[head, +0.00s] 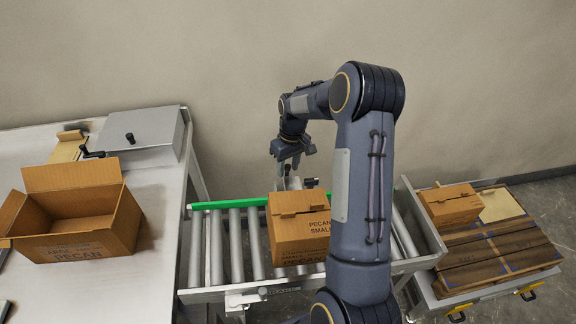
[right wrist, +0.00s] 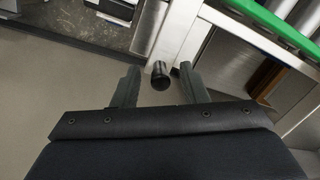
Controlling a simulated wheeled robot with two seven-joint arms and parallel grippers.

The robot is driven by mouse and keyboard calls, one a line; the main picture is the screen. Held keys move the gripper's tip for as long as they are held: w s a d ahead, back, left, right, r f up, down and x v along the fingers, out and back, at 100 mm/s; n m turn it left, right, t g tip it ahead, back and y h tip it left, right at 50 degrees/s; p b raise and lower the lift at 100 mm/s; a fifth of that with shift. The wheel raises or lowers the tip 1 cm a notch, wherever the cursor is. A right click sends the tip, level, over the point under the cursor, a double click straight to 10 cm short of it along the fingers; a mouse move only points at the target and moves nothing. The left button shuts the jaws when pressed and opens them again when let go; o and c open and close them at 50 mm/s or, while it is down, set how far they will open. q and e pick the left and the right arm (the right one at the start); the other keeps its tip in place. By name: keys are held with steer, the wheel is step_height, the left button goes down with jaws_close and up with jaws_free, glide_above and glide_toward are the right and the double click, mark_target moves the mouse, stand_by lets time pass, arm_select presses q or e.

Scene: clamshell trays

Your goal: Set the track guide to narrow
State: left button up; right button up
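The track guide's green rail (head: 232,203) runs along the far side of the roller conveyor; its green edge also shows in the right wrist view (right wrist: 275,25). My right gripper (head: 289,172) is open, pointing down at the conveyor's far side behind a carton. In the right wrist view a black knob (right wrist: 159,76) shows between the open fingers (right wrist: 159,68), with gaps on both sides. I cannot tell whether the fingers are level with the knob. My left gripper is out of view.
A closed pecan carton (head: 293,240) sits on the rollers (head: 236,245). An open carton (head: 75,222) and a metal box with a black handle (head: 145,132) stand on the left table (head: 160,215). A small carton (head: 450,205) rests on a loaded cart (head: 495,262) at right.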

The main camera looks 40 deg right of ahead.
steer(key=shift+f, duration=0.25)
jaws_close()
